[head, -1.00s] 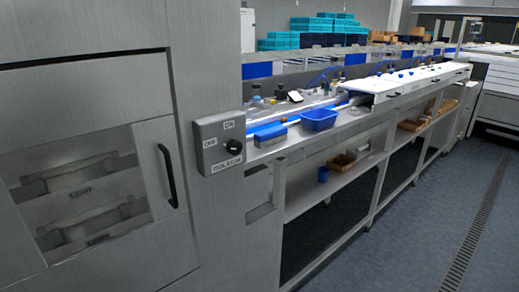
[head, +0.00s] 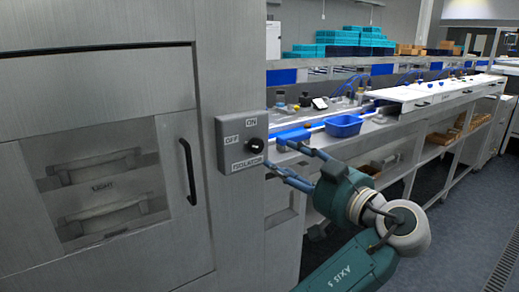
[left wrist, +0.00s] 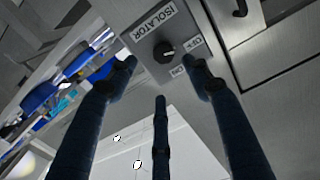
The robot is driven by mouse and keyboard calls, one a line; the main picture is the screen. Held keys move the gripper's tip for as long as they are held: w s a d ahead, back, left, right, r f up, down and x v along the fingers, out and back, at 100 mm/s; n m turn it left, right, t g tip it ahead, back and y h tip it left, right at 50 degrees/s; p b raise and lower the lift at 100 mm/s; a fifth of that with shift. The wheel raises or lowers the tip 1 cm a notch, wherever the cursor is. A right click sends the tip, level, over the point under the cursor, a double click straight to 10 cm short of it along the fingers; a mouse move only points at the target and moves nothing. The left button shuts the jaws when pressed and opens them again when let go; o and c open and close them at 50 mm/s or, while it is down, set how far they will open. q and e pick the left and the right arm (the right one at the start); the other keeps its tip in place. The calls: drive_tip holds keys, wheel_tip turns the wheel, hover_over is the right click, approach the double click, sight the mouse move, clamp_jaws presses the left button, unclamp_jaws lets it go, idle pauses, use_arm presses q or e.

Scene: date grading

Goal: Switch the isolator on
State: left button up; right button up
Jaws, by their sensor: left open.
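The isolator (head: 228,134) is a grey box on the steel cabinet front, with labels OFF at left, ON at top and ISOLATOR below. Its round black knob (head: 254,146) sticks out of the face. In the left wrist view the knob (left wrist: 164,51) shows between and beyond the fingertips. A small light mark on it seems to face the OFF side, but is hard to read. My left gripper (head: 271,154) is open and empty, its blue fingers just right of the knob, apparently not touching it. The fingers (left wrist: 160,70) are spread in the wrist view. My right gripper is out of view.
The cabinet door has a black handle (head: 187,172) left of the isolator. A steel bench with a blue tray (head: 344,126) runs off behind my left arm. The floor at lower right is clear.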

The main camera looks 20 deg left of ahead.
sight(259, 145)
use_arm(q)
drive_tip(key=p+x, duration=0.1)
drive_tip(key=x, duration=0.2)
drive_tip(key=p+x, duration=0.2)
drive_tip(key=x, duration=0.1)
drive_tip(key=r+p+x, duration=0.1)
drive_tip(key=x, duration=0.2)
drive_tip(key=shift+s+a+p, duration=0.1)
drive_tip(key=shift+a+p, duration=0.25)
drive_tip(key=shift+a, duration=0.1)
drive_tip(key=shift+w+a+f, duration=0.15)
drive_tip(key=shift+w+a, duration=0.2)
drive_tip(key=c, duration=1.1)
